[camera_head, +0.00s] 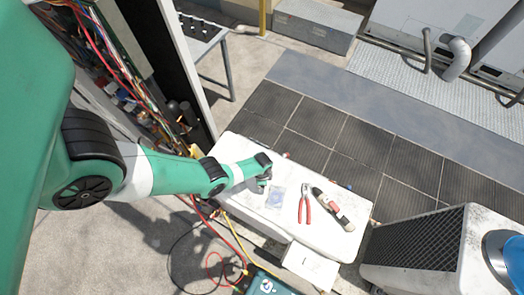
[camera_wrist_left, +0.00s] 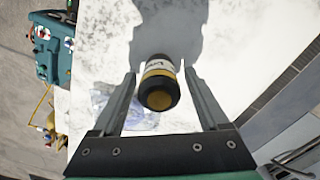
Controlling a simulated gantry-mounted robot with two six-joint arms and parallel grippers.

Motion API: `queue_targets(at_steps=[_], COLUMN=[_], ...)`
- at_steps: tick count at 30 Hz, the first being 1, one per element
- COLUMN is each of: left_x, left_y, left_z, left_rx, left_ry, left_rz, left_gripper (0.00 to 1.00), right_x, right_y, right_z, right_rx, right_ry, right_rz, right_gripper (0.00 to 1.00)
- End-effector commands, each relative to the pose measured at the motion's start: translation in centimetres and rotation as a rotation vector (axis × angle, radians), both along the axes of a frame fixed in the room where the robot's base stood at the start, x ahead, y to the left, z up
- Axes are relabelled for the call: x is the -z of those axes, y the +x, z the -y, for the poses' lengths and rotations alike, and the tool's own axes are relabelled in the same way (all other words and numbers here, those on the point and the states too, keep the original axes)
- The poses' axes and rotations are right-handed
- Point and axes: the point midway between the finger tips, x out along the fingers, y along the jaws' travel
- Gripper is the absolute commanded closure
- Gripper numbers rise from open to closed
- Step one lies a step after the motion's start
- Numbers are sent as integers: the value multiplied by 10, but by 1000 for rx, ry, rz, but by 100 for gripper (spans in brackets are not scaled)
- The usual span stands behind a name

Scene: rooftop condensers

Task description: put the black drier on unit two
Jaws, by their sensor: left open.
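The black drier (camera_wrist_left: 160,82), a short dark cylinder with a white and yellow label band, stands out from the white table top in the left wrist view. My left gripper (camera_wrist_left: 160,76) is open, with one finger on each side of the drier. Whether the fingers touch it cannot be told. In the head view my left gripper (camera_head: 264,180) is over the white table (camera_head: 235,147) near its left part and mostly hides the drier. A condenser unit with a dark grille (camera_head: 420,242) stands at lower right; no number shows on it. My right gripper is not in view.
On the table lie a clear bag (camera_head: 275,197), red-handled pliers (camera_head: 305,205) and a red and black tool (camera_head: 333,210). A white box (camera_head: 310,266), a teal case (camera_head: 268,286) and hoses (camera_head: 232,240) are in front. An open wired cabinet (camera_head: 125,75) stands left.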

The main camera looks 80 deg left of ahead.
Motion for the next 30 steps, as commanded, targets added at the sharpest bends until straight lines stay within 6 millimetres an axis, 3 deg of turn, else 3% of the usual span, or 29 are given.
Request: queue_targets(at_steps=[16,21,30], left_x=[-109,-121,-119], left_y=[0,0,0], left_z=[0,0,0], left_rx=[0,0,0], left_ry=[0,0,0], left_rz=[0,0,0], left_gripper=[23,23,23], right_x=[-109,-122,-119], right_y=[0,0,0], right_z=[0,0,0], right_rx=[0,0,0], right_ry=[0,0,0], right_rz=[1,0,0], right_gripper=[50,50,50])
